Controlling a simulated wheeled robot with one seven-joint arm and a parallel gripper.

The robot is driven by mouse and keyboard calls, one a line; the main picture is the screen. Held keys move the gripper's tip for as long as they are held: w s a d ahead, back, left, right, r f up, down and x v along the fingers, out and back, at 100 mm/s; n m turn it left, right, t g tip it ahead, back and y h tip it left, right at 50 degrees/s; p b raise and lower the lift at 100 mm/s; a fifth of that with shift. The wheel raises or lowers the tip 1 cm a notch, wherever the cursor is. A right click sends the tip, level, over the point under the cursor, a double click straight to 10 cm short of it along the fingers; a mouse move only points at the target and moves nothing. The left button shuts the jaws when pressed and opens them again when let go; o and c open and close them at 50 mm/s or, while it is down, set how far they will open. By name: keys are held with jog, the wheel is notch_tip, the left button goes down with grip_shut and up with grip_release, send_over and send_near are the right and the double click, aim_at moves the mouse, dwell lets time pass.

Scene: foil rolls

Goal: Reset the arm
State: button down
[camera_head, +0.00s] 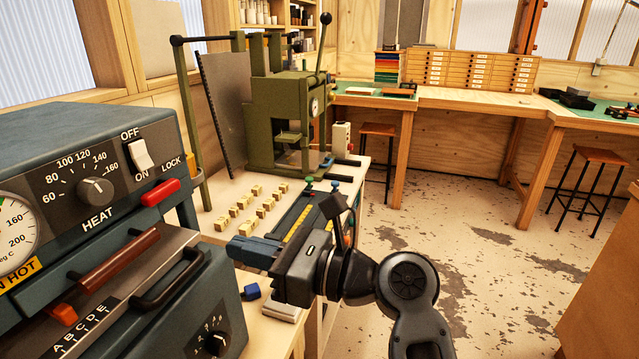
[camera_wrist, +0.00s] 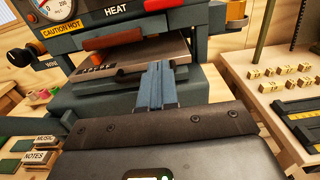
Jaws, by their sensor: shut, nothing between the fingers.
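My gripper (camera_head: 252,250) shows in the head view at the lower middle, with its blue-grey fingers pointing left toward the dark machine. The fingers are shut together with nothing between them. In the wrist view the closed fingers (camera_wrist: 158,88) point up the picture toward the machine's front. My arm comes in from the lower right of the head view, bent at a round joint. I cannot tell how far the fingertips are from the machine's handle.
The heat machine (camera_head: 95,130), with dial and red lock, fills the left. Small yellow blocks (camera_head: 240,206) stand on the bench beside a green press (camera_head: 285,110). A small blue object (camera_head: 252,291) lies under my gripper. Stools (camera_head: 590,155) stand right; the floor (camera_head: 450,235) between is open.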

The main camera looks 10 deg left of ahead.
jog(key=s+d+f+t+h, duration=0.2)
jog(key=d+f+t+h, duration=0.4)
jog(key=d+f, duration=0.9)
jog(key=s+d+f+n+t+h, duration=0.4)
jog(key=s+d+f, duration=0.4)
jog(key=d, duration=0.4)
jog(key=s+d+r+n+t+h, duration=0.15)
jog(key=s+d+n+h, duration=0.4)
jog(key=s+d, duration=0.7)
jog(key=s+r+n+t+h, duration=0.2)
jog(key=s+r+n, duration=0.7)
jog(key=s, duration=0.4)
jog(key=shift+s+d+r, duration=0.2)
jog(key=shift+d+r, duration=0.25)
jog(key=shift+r, duration=0.25)
jog(key=shift+h, duration=0.25)
